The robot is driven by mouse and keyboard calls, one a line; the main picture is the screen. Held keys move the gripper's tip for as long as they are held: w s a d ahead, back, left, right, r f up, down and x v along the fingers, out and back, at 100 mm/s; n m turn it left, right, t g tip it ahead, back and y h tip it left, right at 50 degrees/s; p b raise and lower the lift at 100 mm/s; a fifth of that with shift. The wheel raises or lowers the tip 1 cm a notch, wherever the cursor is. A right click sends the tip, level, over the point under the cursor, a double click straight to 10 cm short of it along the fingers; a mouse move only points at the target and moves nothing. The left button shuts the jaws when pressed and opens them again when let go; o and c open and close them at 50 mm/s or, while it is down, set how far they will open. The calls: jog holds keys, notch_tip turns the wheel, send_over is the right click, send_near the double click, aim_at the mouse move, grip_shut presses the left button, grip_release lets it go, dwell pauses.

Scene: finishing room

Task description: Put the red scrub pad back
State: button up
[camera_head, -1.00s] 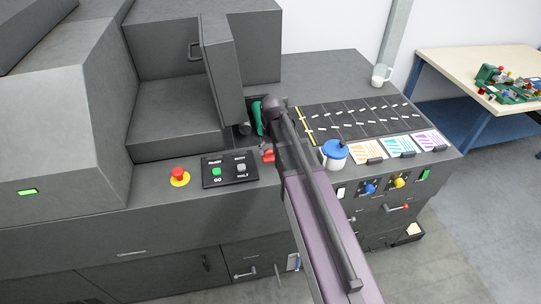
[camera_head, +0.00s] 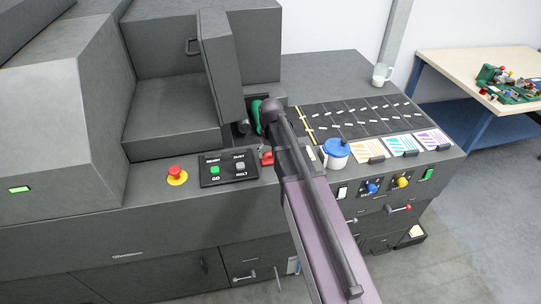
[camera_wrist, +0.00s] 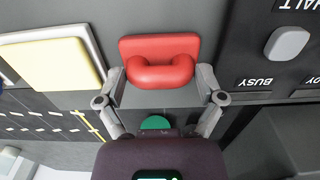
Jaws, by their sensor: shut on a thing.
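The red scrub pad (camera_wrist: 159,50) is a flat red block with a thick looped handle. In the wrist view it lies between the two fingers of my gripper (camera_wrist: 160,84), which is shut on its handle. In the head view the pad (camera_head: 267,158) shows as a small red patch beside my arm, near the front edge of the dark machine top. My arm hides most of the fingers there. I cannot tell whether the pad touches the surface under it.
A control panel (camera_head: 229,168) and a red stop button (camera_head: 177,174) are left of the pad. A blue-lidded container (camera_head: 336,150) stands right of my arm. A cream plate (camera_wrist: 55,62) is close by in the wrist view. An upright grey door (camera_head: 220,65) rises behind.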

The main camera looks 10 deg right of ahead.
jog(key=shift+f, duration=0.15)
jog(key=o, duration=0.7)
notch_tip(320, 180, up, 12)
jog(key=p, duration=1.2)
jog(key=shift+r, duration=0.2)
dwell(0.6)
jog(key=s, duration=1.6)
